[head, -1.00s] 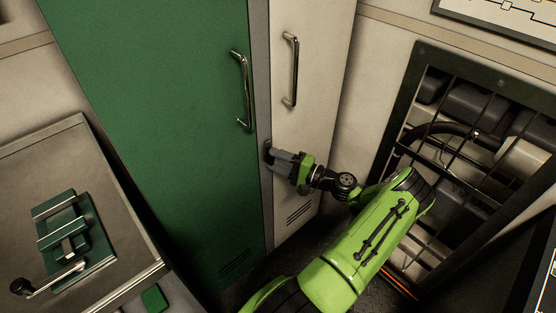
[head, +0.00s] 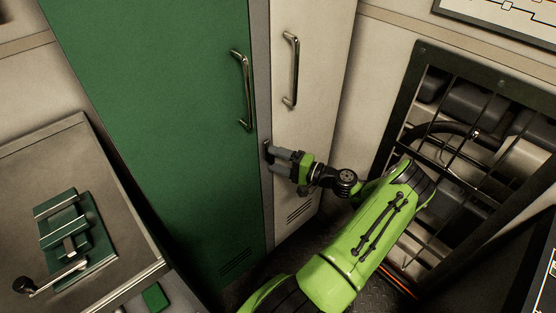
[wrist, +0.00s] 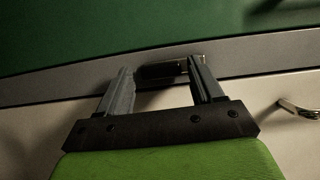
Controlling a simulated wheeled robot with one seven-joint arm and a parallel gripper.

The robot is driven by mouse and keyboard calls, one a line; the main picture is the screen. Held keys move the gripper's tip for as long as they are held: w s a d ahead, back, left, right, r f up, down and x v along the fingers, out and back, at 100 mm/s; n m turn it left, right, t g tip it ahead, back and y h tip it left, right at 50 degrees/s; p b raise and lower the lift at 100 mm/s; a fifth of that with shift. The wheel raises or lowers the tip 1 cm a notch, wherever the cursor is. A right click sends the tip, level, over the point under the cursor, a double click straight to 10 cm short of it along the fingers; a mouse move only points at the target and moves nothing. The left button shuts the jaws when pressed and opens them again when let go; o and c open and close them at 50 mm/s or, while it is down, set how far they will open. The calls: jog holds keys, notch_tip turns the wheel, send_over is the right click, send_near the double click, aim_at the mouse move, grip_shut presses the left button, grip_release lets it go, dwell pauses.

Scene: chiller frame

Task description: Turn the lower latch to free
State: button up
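The lower latch (head: 268,149) is a small dark piece on the grey strip between the green door and the cream door, below the door handles. In the wrist view the latch (wrist: 160,71) shows as a dark bar lying along the grey strip, with a shinier end at right. My gripper (head: 279,160) is just right of it in the head view. In the wrist view my gripper (wrist: 161,78) is open, with its two fingers apart and the latch just beyond, between the tips. The fingers seem clear of it, though contact at the right tip is hard to tell.
The green door (head: 165,130) and the cream door (head: 310,60) look closed, each with a metal handle. A grey bench (head: 125,240) with a green clamp (head: 72,235) stands at left. A barred black frame (head: 415,75) stands at right, close to my arm.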

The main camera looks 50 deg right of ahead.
jog(key=shift+o, duration=0.2)
jog(key=s+d+p, duration=0.2)
jog(key=s, duration=1.3)
jog(key=shift+s+d, duration=0.3)
